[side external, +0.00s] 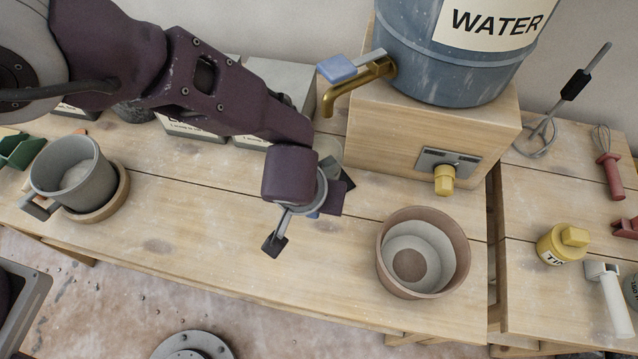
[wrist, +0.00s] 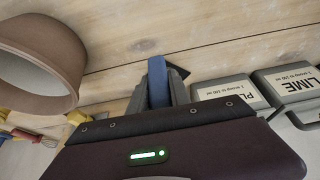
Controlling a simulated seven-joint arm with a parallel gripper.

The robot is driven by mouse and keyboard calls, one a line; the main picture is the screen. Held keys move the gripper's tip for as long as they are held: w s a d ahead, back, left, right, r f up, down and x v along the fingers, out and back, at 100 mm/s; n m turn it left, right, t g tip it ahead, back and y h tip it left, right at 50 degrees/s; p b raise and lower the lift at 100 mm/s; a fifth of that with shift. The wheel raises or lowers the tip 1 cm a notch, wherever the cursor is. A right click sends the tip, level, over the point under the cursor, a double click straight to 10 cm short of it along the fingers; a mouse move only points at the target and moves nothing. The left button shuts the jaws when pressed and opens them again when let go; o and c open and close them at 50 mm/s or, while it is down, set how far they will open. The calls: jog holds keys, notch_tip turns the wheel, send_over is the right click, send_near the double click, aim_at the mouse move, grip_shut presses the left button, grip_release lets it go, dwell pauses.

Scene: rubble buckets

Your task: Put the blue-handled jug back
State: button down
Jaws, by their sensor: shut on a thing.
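My gripper (side external: 306,218) hangs over the middle of the wooden bench, left of the brown-rimmed pot. In the wrist view my gripper (wrist: 158,92) is shut on a blue handle (wrist: 157,72), which stands up between its grey fingers. A small bit of blue (side external: 313,215) also shows at the fingers in the side view. The body of the blue-handled jug is not clearly visible in either view; my gripper and wrist hide much of that spot. I cannot tell whether the jug touches the bench.
The brown-rimmed pot (side external: 462,257) stands at the bench's front right. A water barrel (side external: 440,75) with a brass tap (side external: 350,85) sits on a wooden box (side external: 400,130). A grey bucket (side external: 95,185) stands at left. A lime bin (wrist: 290,85) is behind. Bare bench (side external: 200,245) lies left of my gripper.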

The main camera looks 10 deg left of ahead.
jog(key=w, duration=0.3)
jog(key=shift+w, duration=0.4)
jog(key=shift+w+f, duration=0.2)
jog(key=shift+w, duration=0.05)
jog(key=shift+f, duration=1.75)
jog(key=c, duration=1.2)
grip_release()
